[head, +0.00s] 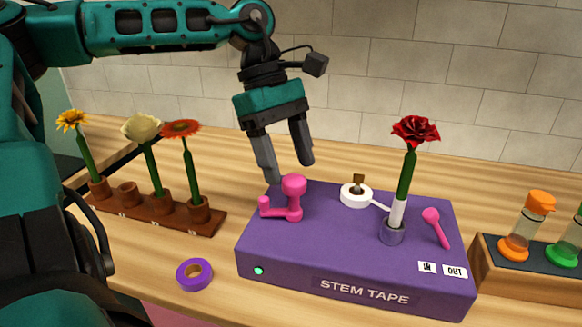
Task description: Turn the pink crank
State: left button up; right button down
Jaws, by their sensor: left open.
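The pink crank (294,198) stands on the left part of the purple stem tape box (330,255), with a short arm and a small upright knob pointing left. My left gripper (288,172) is open, its fingers pointing down just above and behind the crank. It looks close to the crank's top, but I cannot tell whether it touches. Nothing is between its fingers. On the box, a red flower (415,132) stands upright in a grey holder (392,233), its lower stem wrapped in white. My right gripper is not in view.
A white tape roll (356,196) and a pink lever (436,226) are on the box. A brown rack (180,222) with several flowers stands left. A purple tape roll (194,274) lies on the table. A tray with orange- and green-based bottles (515,246) stands right.

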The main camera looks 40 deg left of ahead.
pick_arm(q)
jog(key=p+v, duration=0.1)
jog(key=v, duration=0.9)
jog(key=shift+r, duration=0.25)
jog(key=shift+a, duration=0.15)
dwell(0.4)
